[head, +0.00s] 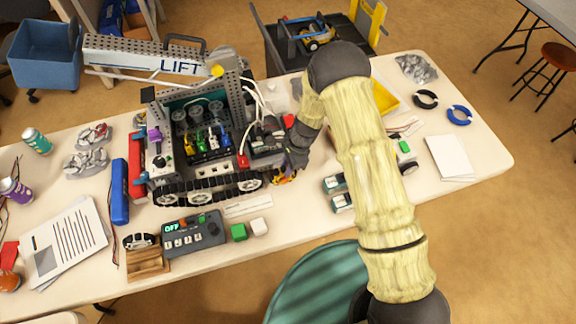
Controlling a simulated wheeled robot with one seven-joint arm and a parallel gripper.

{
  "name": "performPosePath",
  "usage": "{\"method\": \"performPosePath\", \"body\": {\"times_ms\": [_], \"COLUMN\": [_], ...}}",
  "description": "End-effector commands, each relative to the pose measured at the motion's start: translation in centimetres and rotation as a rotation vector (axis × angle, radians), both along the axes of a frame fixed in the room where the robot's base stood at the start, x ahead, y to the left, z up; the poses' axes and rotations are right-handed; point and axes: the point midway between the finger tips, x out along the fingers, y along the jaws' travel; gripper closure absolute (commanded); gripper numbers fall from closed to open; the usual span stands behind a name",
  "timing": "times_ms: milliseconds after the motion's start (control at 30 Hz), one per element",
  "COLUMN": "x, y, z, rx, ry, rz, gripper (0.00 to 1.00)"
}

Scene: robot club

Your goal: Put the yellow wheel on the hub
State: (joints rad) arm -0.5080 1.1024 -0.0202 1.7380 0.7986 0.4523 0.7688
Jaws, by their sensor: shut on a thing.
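My gripper (290,168) is at the right end of the tracked robot (200,135), low down near its front track (208,190). It is shut on a small yellow-orange thing (284,178), which appears to be the yellow wheel. Only part of it shows below my fingers, with a bit of purple beside it. My gripper and wrist cover that end of the robot, so the hub cannot be made out there. I cannot tell whether the wheel touches the robot or is apart from it.
The robot's LIFT boom (150,58) rises at the left of my arm. Green-and-white parts (338,192), a black ring (425,99) and a blue ring (459,115) lie right.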

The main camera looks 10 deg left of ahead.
Motion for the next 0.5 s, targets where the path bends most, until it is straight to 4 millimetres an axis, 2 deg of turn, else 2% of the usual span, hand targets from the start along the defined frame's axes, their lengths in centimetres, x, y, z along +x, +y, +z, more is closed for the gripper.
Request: {"method": "performPosePath", "body": {"times_ms": [33,500], "x": [0.54,1.12], "y": [0.34,0.75], "z": [0.25,0.39], "rx": [0.006,0.008], "ry": [-0.015,-0.021], "rz": [-0.003,-0.004], "gripper": [0.97,0.97]}}
